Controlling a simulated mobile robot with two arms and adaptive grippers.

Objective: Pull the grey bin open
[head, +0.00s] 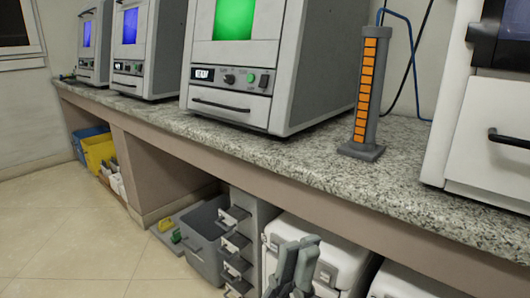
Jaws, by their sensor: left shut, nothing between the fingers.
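A grey open-topped bin (203,262) stands on the floor under the counter, at the lower middle of the head view. A dark handle shows near the rim of its front. My left gripper (300,243) is at the bottom edge, right of the bin and apart from it in the picture. It is shut and empty, in front of a white case (342,255). My right gripper is not in view.
Blue and yellow bins (98,153) stand farther left. The tiled floor (70,235) at left is clear.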

